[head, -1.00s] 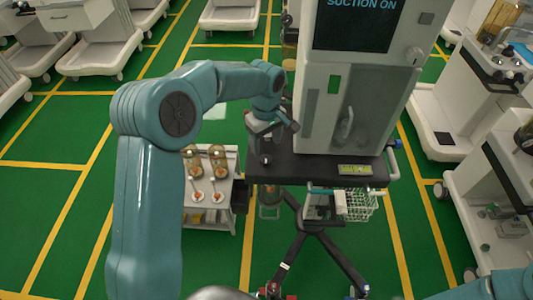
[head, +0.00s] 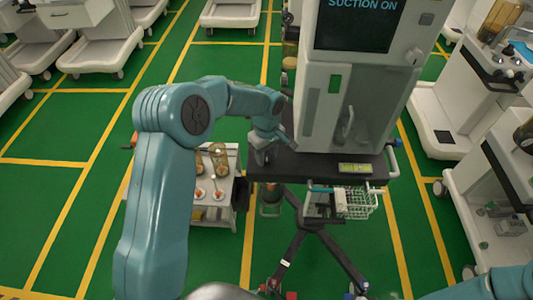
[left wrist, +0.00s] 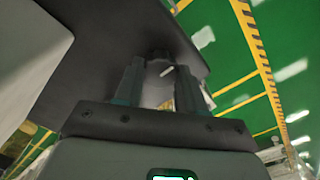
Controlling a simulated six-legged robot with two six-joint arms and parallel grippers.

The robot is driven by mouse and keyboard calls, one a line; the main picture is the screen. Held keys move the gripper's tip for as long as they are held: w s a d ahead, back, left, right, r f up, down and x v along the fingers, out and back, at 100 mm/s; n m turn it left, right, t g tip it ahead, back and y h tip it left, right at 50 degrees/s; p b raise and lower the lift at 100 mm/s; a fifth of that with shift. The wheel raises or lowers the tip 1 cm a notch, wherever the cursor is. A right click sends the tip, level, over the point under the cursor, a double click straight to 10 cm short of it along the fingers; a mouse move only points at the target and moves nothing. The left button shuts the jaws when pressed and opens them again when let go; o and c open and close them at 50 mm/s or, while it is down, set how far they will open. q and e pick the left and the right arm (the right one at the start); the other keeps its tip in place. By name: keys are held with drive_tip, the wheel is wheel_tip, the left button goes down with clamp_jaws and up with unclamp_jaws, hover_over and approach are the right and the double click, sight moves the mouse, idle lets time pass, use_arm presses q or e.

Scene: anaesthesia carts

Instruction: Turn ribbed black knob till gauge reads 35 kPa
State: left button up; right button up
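A small dark knob (left wrist: 158,55) with a white mark beside it shows in the left wrist view, at the underside or edge of a dark panel. I cannot make out ribs. My left gripper (left wrist: 158,72) is open, its two fingers apart with the knob near and between their tips; contact cannot be told. In the head view my left gripper (head: 264,146) is at the left end of the cart's black shelf (head: 310,172), and hides the knob. A yellow-green display (head: 355,168) is on the shelf's front; its reading is too small to read. My right gripper is out of view.
The white cart tower (head: 350,100) has a screen (head: 360,22) reading "SUCTION ON". A wire basket (head: 358,203) hangs under the shelf. A small white trolley (head: 212,212) stands at the left, close below my left arm. Other carts stand at the right and back.

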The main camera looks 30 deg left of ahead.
use_arm(q)
drive_tip(key=shift+m, duration=0.4)
drive_tip(key=m+b, duration=0.2)
drive_tip(key=m, duration=0.1)
drive_tip(key=shift+w, duration=0.1)
drive_tip(key=m+b, duration=0.1)
drive_tip(key=m, duration=0.9)
drive_tip(key=shift+d+r, duration=0.1)
drive_tip(key=m, duration=0.4)
drive_tip(key=shift+m, duration=0.3)
drive_tip(key=shift+r, duration=0.1)
drive_tip(key=o, duration=0.9)
drive_tip(key=shift+o, duration=0.8)
